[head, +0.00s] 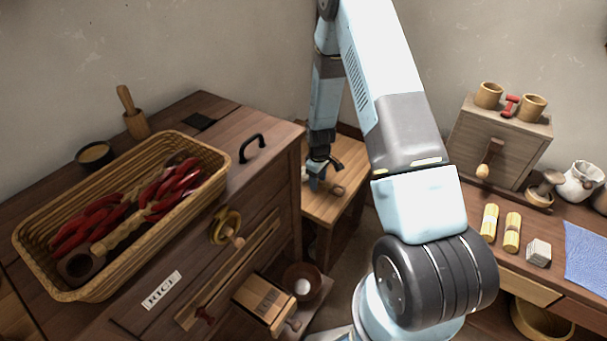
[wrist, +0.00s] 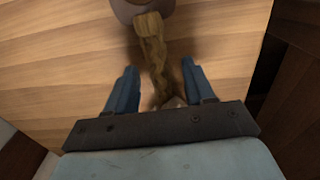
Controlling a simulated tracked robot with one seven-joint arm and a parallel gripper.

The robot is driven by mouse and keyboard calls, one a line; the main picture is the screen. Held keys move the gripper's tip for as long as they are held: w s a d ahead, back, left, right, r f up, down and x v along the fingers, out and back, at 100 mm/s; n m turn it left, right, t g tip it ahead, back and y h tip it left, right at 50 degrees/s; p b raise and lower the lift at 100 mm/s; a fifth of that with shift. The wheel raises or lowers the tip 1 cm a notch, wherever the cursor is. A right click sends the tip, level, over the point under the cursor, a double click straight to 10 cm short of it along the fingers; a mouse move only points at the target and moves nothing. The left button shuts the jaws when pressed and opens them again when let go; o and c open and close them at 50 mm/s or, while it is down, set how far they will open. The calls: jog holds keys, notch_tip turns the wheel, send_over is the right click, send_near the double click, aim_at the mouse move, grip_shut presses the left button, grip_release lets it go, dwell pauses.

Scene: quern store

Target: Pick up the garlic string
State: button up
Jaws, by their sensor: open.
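My gripper (wrist: 159,67) is open in the wrist view, its two blue fingers apart over a wooden top. A tan-brown, rough, braid-like piece (wrist: 153,50) lies between them; it looks like part of the garlic string, but I cannot be sure. A pale bit shows at its near end by the palm, and a rounded brown thing (wrist: 140,8) is at its far end, cut by the frame. In the head view my gripper (head: 317,184) is low over the small wooden table (head: 322,207), beside a small brown thing (head: 338,190). The gripper partly hides what lies there.
A chest (head: 262,185) on the left bears a wicker basket (head: 122,282) of red chillies and a wooden mortar (head: 136,124). On the right, a bench holds a small drawer box (head: 470,150), yellow bundles (head: 512,230) and a blue cloth (head: 590,255). Furniture flanks the small table closely.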

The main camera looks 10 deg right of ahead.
grip_shut()
dwell(0.5)
jog(key=shift+r, duration=0.6)
notch_tip(320, 180, up, 2)
jog(key=shift+s+r, duration=0.1)
jog(key=shift+r, duration=0.1)
jog(key=s+a+r, duration=0.1)
jog(key=s+r, duration=0.8)
jog(key=s, duration=0.4)
jog(key=shift+s+r, duration=0.2)
jog(key=shift+s, duration=0.2)
